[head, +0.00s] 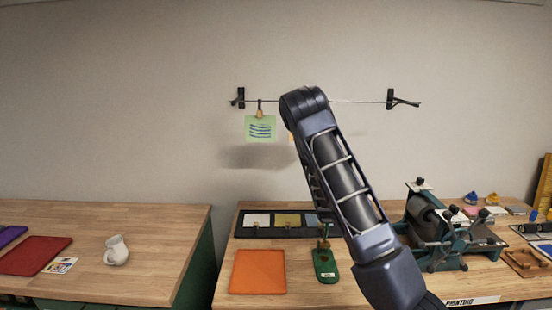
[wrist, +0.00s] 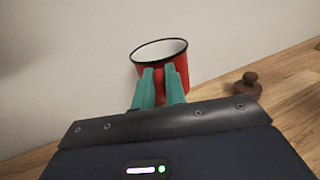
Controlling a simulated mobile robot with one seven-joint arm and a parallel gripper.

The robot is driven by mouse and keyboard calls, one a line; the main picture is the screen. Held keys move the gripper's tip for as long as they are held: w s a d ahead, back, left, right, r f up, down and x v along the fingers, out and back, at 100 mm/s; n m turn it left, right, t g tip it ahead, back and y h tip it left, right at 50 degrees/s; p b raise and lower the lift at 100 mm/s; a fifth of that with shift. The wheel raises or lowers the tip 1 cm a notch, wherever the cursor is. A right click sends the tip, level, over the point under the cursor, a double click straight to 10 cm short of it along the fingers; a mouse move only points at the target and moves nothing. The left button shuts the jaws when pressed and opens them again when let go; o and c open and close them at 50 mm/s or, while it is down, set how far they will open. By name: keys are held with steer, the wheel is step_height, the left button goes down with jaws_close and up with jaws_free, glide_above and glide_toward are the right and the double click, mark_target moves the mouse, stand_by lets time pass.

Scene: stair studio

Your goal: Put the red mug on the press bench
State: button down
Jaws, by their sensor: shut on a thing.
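The red mug (wrist: 199,67) has a dark rim and a pale inside. In the wrist view it is at the tips of my gripper (wrist: 159,72), whose two teal fingers are shut on it. The mug looks roughly upright, its opening facing up. In the head view neither the mug nor the gripper can be made out; only my arm shows, crossing in front of the right bench. The press bench (head: 301,268) is the wooden bench at the right, with a dark green press (head: 446,232) and a partly cut-off "PRINTING" label at its front edge.
The right bench also carries an orange mat (head: 258,272), a green tool (head: 325,265) and a dark tray (head: 240,229). The left bench (head: 165,245) has a white jug (head: 116,250) and a red mat (head: 36,255). A brown knobbed object (wrist: 247,85) stands on wood in the wrist view.

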steer(key=shift+s+d+f, duration=0.1)
steer(key=shift+d+f, duration=0.45)
steer(key=shift+f, duration=0.2)
steer(key=shift+a, duration=0.15)
